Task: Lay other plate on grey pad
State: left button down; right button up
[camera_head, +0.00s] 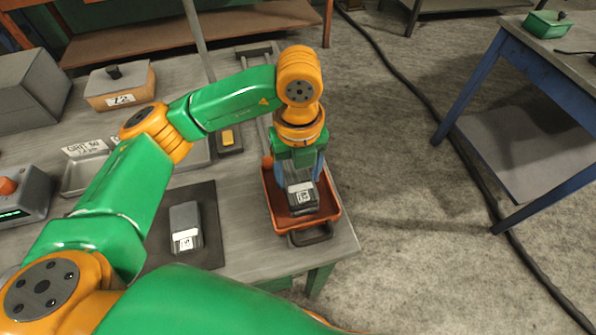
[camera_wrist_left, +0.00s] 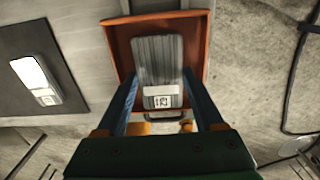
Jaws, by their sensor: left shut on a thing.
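A grey plate with a white label (camera_head: 303,197) is at the orange tray (camera_head: 330,211), held between the fingers of my left gripper (camera_head: 299,179). The wrist view shows this plate (camera_wrist_left: 158,60) framed by the tray walls (camera_wrist_left: 118,50), with a blue finger on each side. I cannot tell whether it touches the tray floor. A second labelled plate (camera_head: 185,224) lies flat on the dark grey pad (camera_head: 208,210), left of the tray. It also shows in the wrist view (camera_wrist_left: 36,72). My right gripper is not in view.
A wooden box with a grey lid (camera_head: 120,85), a metal tray with a card (camera_head: 84,176) and a device with an orange knob (camera_head: 22,195) stand on the left of the bench. A blue-legged table (camera_head: 540,85) stands right, across open floor. My arm hides part of the bench.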

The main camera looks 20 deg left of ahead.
aim_at(299, 180)
pick_arm(q)
jog(key=shift+f, duration=0.15)
jog(key=shift+f, duration=0.15)
grip_release()
jog(key=shift+d+r, duration=0.1)
jog(key=shift+r, duration=0.3)
notch_tip(299, 180, up, 12)
jog(key=shift+f+p, duration=0.2)
jog(key=shift+p, duration=0.4)
